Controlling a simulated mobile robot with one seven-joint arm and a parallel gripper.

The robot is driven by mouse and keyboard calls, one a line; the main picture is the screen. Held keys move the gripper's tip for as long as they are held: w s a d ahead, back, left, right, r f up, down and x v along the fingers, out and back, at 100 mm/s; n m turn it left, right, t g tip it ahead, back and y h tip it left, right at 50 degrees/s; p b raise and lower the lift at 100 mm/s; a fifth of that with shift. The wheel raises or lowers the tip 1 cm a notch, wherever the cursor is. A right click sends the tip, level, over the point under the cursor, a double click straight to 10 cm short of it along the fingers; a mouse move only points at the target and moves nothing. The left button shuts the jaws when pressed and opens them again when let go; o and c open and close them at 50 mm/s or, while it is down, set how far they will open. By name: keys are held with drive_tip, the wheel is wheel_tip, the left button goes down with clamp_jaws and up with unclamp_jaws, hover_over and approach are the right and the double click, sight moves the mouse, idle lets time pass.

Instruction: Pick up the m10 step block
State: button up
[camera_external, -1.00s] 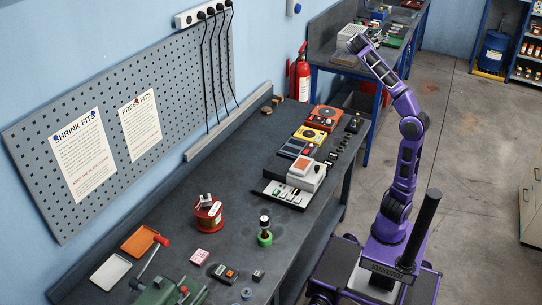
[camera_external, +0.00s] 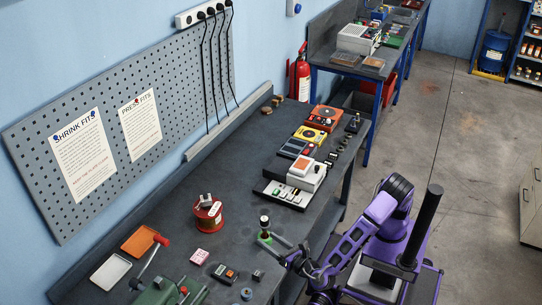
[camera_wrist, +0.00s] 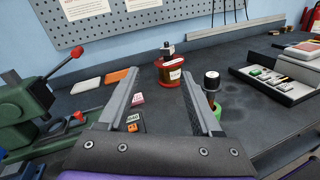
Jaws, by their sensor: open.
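My gripper (camera_external: 281,248) is open and empty, low over the bench's front edge beside the green-based post. Its two grey fingers (camera_wrist: 171,78) spread apart in the wrist view. No label reading m10 is legible. A small dark block (camera_external: 258,275) on the front of the bench may be the step block; I cannot tell surely. Left of it lies a dark holder with orange and grey pieces (camera_external: 224,272), also seen between the fingers in the wrist view (camera_wrist: 134,122). A pink block (camera_external: 199,257) lies farther left, also in the wrist view (camera_wrist: 138,99).
A red pot (camera_external: 208,214) and the green-based black-topped post (camera_external: 264,232) stand nearby. A green press (camera_external: 163,292) with a red-knobbed lever stands at the left. Orange (camera_external: 139,241) and white (camera_external: 110,271) trays lie behind it. Instruments line the bench's far right.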

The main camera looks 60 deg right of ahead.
sight(261, 275)
drive_tip(key=s+a+f+n+y, duration=0.2)
drive_tip(key=s+f+n+y, duration=0.35)
drive_tip(key=s+f, duration=0.9)
drive_tip(key=shift+n+g+h, duration=0.35)
drive_tip(key=shift+g, duration=0.05)
drive_tip(key=w+f, duration=0.1)
drive_tip(key=w, duration=0.5)
drive_tip(key=w+f, duration=0.2)
drive_tip(key=w, duration=0.4)
drive_tip(key=w+f, duration=0.1)
drive_tip(key=w, duration=0.5)
drive_tip(key=shift+w+a+f, duration=0.2)
drive_tip(key=shift+w+a, duration=0.15)
drive_tip(key=shift+w, duration=0.05)
clamp_jaws()
